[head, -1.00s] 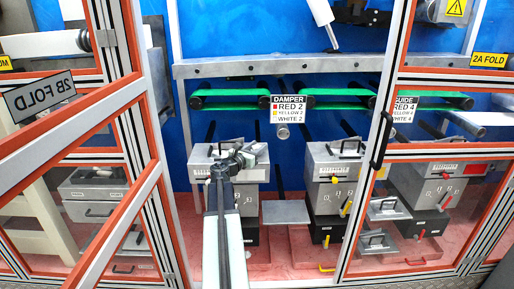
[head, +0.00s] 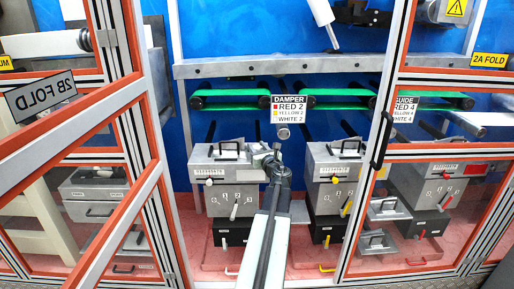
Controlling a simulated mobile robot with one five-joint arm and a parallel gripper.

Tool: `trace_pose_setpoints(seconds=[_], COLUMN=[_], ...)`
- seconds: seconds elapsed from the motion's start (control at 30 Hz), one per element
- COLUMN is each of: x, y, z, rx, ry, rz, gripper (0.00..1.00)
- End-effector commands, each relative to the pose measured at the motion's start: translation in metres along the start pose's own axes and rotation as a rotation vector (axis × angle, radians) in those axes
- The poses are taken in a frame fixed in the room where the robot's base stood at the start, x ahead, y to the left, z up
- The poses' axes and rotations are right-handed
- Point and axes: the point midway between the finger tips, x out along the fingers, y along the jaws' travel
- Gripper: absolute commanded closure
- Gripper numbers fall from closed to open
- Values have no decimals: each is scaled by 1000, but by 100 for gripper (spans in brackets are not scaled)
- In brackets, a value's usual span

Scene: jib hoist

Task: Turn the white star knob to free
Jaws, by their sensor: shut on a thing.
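My gripper (head: 275,153) is just below and left of the knob in the picture, at the end of my raised arm. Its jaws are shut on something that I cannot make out. I cannot tell whether they touch the knob. The sign reads red 2, yellow 2, white 2.
A grey box (head: 222,185) with white levers stands left of my arm. Another box (head: 334,180) with yellow levers stands to the right. A grey rail (head: 235,68) runs above the belts. Orange-edged door frames (head: 150,120) flank the opening.

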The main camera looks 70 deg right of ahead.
Motion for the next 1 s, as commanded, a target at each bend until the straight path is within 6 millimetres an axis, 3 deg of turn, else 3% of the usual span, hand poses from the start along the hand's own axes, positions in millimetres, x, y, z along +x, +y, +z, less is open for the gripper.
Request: trace_pose_setpoints(seconds=[0.4,1.0], x=[3,2], y=[0,4], z=[1,1], rx=[2,3], ry=[-2,-3], rz=[248,312], gripper=[100,100])
